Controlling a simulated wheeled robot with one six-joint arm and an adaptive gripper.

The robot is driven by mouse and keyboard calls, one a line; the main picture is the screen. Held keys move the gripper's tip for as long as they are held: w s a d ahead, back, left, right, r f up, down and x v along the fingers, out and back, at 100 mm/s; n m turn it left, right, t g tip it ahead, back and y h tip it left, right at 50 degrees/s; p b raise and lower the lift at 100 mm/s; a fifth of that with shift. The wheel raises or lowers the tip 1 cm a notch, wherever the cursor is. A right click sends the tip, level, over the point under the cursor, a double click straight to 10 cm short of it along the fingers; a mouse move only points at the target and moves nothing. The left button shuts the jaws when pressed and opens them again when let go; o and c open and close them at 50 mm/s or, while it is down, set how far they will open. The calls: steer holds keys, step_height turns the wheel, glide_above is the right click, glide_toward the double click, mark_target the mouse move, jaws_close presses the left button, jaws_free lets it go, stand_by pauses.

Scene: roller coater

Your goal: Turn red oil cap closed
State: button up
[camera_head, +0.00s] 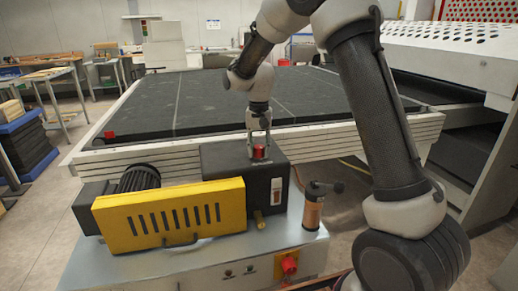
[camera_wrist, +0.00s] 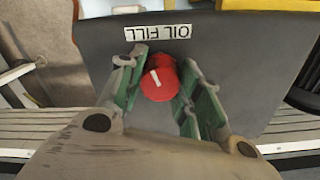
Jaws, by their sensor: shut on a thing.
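The red oil cap (camera_head: 259,152) sits on top of the dark grey box (camera_head: 224,168) in the head view. In the wrist view the red cap (camera_wrist: 160,80) has a white line on its top, slanting slightly, and lies below the upside-down "OIL FILL" label (camera_wrist: 157,32). My gripper (camera_head: 259,146) points straight down over the box. In the wrist view its two green-padded fingers (camera_wrist: 160,88) stand on either side of the cap and are shut on it. Part of the cap's side is hidden by the fingers.
A copper-coloured cylinder with a black handle (camera_head: 313,210) stands to the right. A red knob (camera_head: 289,265) is on the cabinet front. The black conveyor bed (camera_head: 200,100) lies behind.

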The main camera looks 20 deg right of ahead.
mark_target(259, 146)
steer(key=shift+m, duration=1.8)
steer(key=o, duration=1)
steer(key=shift+o, duration=0.2)
steer(key=shift+r, duration=0.1)
step_height(259, 146, up, 12)
